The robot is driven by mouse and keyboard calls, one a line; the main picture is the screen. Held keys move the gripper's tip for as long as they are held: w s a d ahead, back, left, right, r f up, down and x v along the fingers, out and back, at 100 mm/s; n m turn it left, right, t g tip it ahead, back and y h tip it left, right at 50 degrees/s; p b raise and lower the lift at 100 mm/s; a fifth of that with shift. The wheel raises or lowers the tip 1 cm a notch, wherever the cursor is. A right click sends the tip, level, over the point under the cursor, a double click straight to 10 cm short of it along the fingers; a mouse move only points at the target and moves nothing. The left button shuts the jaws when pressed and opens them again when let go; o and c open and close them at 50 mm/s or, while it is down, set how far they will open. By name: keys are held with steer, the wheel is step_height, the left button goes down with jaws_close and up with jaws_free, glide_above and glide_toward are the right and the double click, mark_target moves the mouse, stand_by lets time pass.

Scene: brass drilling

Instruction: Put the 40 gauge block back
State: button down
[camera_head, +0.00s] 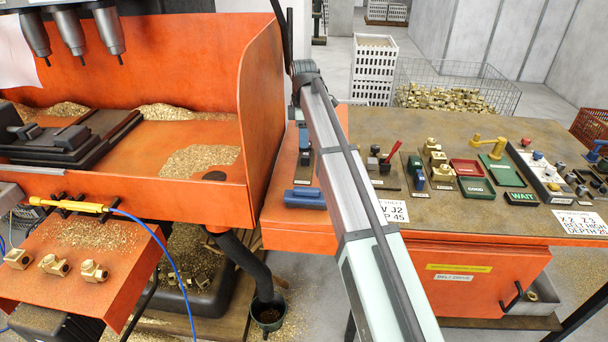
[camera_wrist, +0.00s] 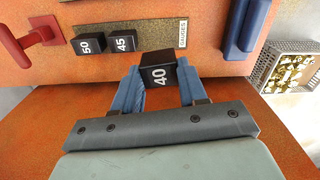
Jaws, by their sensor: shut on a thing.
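My gripper (camera_wrist: 158,88) has blue fingers and is shut on the 40 gauge block (camera_wrist: 158,70), a black block with a white 40 on it. In the wrist view the 50 block (camera_wrist: 89,45) and the 45 block (camera_wrist: 121,43) sit side by side on the gauge rack, by the GAUGES label (camera_wrist: 181,32). The held block is close to the 45 block, toward the label side. I cannot tell whether it touches the rack.
In the head view, a small green-and-black stand (camera_head: 417,172) and several trays and fittings crowd the bench (camera_head: 450,222) to the right.

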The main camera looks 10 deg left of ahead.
steer(key=shift+m, duration=0.7)
steer(key=shift+f, duration=5)
steer(key=shift+f, duration=0.15)
steer(key=c, duration=0.9)
jaws_free()
step_height(320, 180, up, 12)
steer(key=shift+r, duration=0.2)
